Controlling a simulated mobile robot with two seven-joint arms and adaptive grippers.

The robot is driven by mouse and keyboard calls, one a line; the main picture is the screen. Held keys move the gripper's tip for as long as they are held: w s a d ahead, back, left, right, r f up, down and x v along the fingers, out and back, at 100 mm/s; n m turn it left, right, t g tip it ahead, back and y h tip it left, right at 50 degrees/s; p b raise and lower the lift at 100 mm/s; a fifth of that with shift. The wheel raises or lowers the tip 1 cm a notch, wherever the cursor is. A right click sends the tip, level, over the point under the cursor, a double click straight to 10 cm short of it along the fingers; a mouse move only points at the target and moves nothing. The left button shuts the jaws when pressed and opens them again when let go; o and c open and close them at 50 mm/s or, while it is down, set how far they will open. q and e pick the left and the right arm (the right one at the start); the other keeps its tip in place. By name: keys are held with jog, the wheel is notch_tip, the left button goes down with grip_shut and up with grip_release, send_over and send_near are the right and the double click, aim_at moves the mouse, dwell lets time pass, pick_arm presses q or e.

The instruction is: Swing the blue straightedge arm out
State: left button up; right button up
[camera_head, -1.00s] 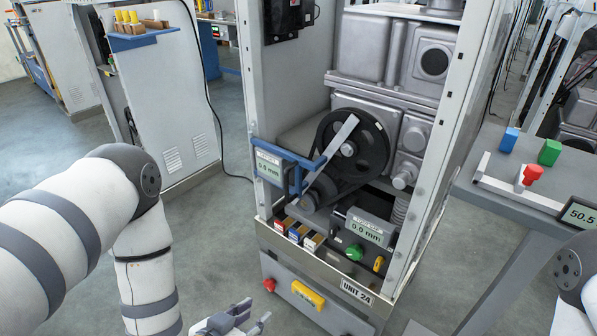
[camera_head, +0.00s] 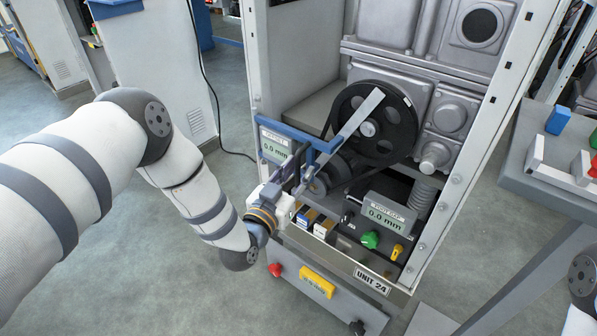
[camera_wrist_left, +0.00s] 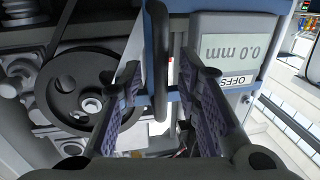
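The blue straightedge arm (camera_head: 325,146) is a blue bar on the front left of the open machine frame, carrying an "OFFSET" display (camera_head: 274,146) that reads 0.0 mm. A pale metal strip (camera_head: 360,114) runs from its right end across the black pulley (camera_head: 398,128). My left gripper (camera_head: 297,172) is at the arm from below, its fingers partly hidden among the blue parts. My right gripper is out of view.
A second display (camera_head: 387,210) reading 0.0 mm sits lower right in the frame, by a green knob (camera_head: 370,239) and a yellow one. Small coloured blocks (camera_head: 322,228) stand right of my left wrist. A grey bench (camera_head: 535,185) is at the right.

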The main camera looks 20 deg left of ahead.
pick_arm(q)
jog(key=shift+w, duration=0.35)
jog(key=shift+c, duration=0.6)
grip_shut()
jog(key=shift+s, duration=0.1)
